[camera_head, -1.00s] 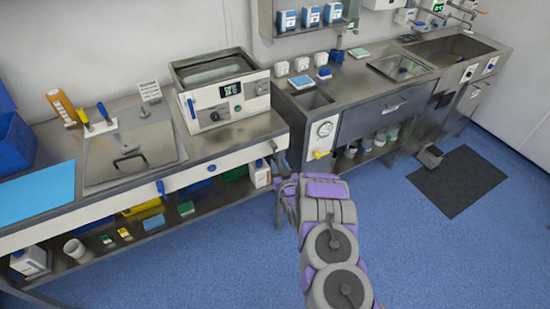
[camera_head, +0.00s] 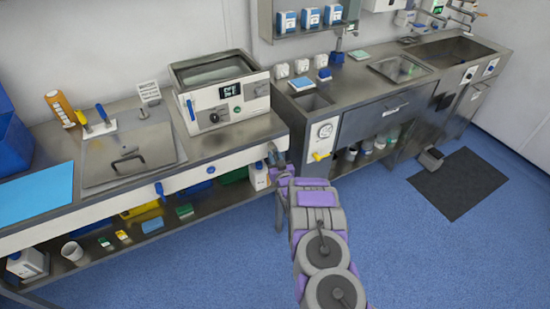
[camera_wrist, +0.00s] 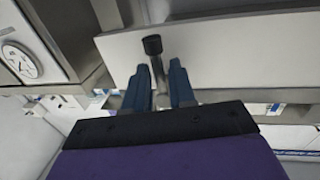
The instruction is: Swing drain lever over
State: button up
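A short lever with a dark round knob (camera_wrist: 153,45) and a grey stem stands out from a pale panel in the wrist view. My gripper (camera_wrist: 159,72) has its two blue fingers apart, one on each side of the stem. The knob shows beyond the fingertips. I cannot tell whether either finger touches the stem. In the head view my gripper (camera_head: 277,167) is at the right end of the left bench's white front panel (camera_head: 225,172), largely hidden by my wrist. The lever is too small there to make out clearly.
A water bath (camera_head: 222,92) stands on the bench above my gripper. To the right is a steel counter with a gauge (camera_head: 325,130) and a yellow-handled valve (camera_head: 320,156). A white canister (camera_head: 259,176) sits on the shelf below. The blue floor (camera_head: 420,240) is open.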

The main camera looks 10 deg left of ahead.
grip_shut()
jog(key=shift+s+a+m, duration=0.1)
jog(key=shift+m, duration=0.2)
dwell(0.3)
jog(key=m, duration=0.2)
jog(key=a+m+g, duration=0.1)
jog(key=r+m+p, duration=0.1)
jog(key=m, duration=0.1)
jog(key=shift+s+a+m, duration=0.15)
jog(key=shift+s+m, duration=0.15)
jog(key=shift+s, duration=0.1)
jog(key=m+p, duration=0.1)
jog(key=m+g+p, duration=0.1)
jog(key=r+m+p, duration=0.1)
jog(key=m, duration=0.1)
jog(key=shift+s+a+y+p, duration=0.25)
jog(key=shift+s+y+p, duration=0.05)
jog(key=shift+p, duration=0.1)
jog(key=m+p, duration=0.1)
jog(key=r+m+g+p, duration=0.1)
jog(key=p, duration=0.1)
jog(key=shift+a+m, duration=0.15)
jog(key=shift+m, duration=0.15)
jog(key=shift+m+y+p, duration=0.4)
jog(key=shift+m+p, duration=0.2)
jog(key=shift+p, duration=0.15)
